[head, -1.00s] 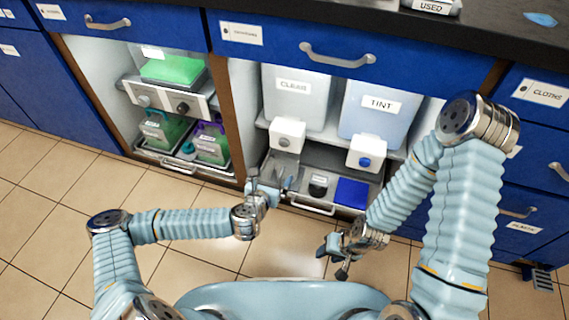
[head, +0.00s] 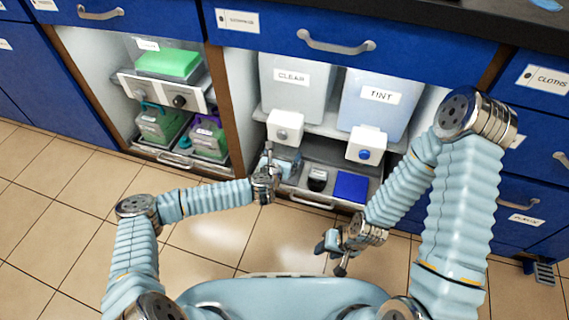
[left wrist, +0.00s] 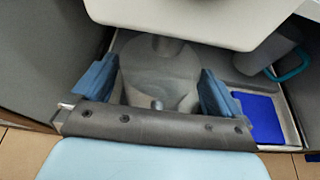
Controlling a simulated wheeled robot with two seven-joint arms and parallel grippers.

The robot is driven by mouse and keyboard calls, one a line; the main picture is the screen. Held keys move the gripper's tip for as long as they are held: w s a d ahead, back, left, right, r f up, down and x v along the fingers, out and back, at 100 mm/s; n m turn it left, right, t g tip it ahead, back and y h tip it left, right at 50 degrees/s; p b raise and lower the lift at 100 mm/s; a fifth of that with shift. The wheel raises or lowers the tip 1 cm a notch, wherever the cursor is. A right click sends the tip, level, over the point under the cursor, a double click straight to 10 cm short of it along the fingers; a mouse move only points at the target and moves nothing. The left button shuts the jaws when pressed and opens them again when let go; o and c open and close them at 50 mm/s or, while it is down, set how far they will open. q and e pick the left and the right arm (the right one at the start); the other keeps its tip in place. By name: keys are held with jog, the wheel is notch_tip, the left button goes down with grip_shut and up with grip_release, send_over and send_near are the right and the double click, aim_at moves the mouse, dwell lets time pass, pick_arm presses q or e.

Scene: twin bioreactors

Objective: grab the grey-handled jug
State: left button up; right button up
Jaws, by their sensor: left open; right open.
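A pale grey, see-through vessel (left wrist: 160,72) stands on the tray under the dispenser in the left wrist view, with a dark knob-like part low at its middle. It looks like the grey-handled jug, but its handle is not clear. My left gripper (left wrist: 158,95) is open, with one blue finger on each side of it; contact cannot be told. In the head view my left gripper (head: 279,160) reaches in under the CLEAR dispenser and mostly hides the vessel. My right gripper (head: 335,254) is open and empty, low over the floor.
The CLEAR dispenser (head: 285,125) and TINT dispenser (head: 366,145) hang close above. A teal-handled vessel (left wrist: 276,52) is at right. Green-filled jugs (head: 160,125) stand in the left bay.

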pick_arm(q)
jog(key=shift+c, duration=0.5)
jog(key=c, duration=1.2)
jog(key=shift+c, duration=0.5)
jog(key=shift+r, duration=0.2)
